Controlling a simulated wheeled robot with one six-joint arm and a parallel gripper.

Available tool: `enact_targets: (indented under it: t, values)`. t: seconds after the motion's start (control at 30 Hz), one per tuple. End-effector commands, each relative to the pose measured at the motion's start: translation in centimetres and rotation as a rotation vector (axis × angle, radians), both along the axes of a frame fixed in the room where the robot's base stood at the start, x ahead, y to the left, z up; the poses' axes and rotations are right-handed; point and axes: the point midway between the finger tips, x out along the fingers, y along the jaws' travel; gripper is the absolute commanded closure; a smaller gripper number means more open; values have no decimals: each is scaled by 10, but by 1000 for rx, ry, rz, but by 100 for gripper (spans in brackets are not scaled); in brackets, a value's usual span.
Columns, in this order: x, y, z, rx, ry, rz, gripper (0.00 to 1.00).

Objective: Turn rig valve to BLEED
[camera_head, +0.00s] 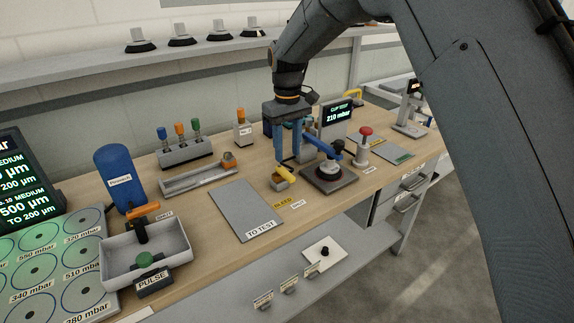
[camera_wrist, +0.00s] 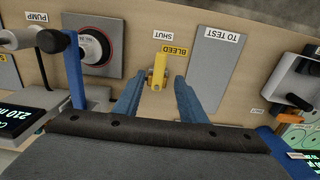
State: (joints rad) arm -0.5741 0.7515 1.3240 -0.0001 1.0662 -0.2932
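The rig valve (camera_head: 286,175) has a yellow handle on a small brass-coloured body, on the bench between the grey TO TEST plate and the dark rig base. In the wrist view the yellow valve (camera_wrist: 158,66) lies between and just beyond my fingertips. The BLEED label (camera_head: 283,203) and SHUT label (camera_head: 298,204) lie on the bench in front of it. I cannot tell which label the handle points at. My gripper (camera_head: 290,160) points down above the valve, its blue fingers (camera_wrist: 157,80) spread, with gaps on both sides of the yellow part.
The rig base (camera_head: 335,185) with its black-and-white cup and blue arm stands close right of the valve. A pressure display (camera_head: 337,116) reads 210 mbar behind it. A red-topped post (camera_head: 364,147) stands farther right. The flat TO TEST plate (camera_head: 245,210) lies left of the valve.

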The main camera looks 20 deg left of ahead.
Motion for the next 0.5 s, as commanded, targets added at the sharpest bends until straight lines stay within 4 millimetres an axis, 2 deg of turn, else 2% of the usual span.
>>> enact_targets:
  t: [0.3, 0.5]
  values:
    - [-2, -1, -47, -2, 3, -2, 62]
    - [0, -2, -66, -1, 1, -3, 62]
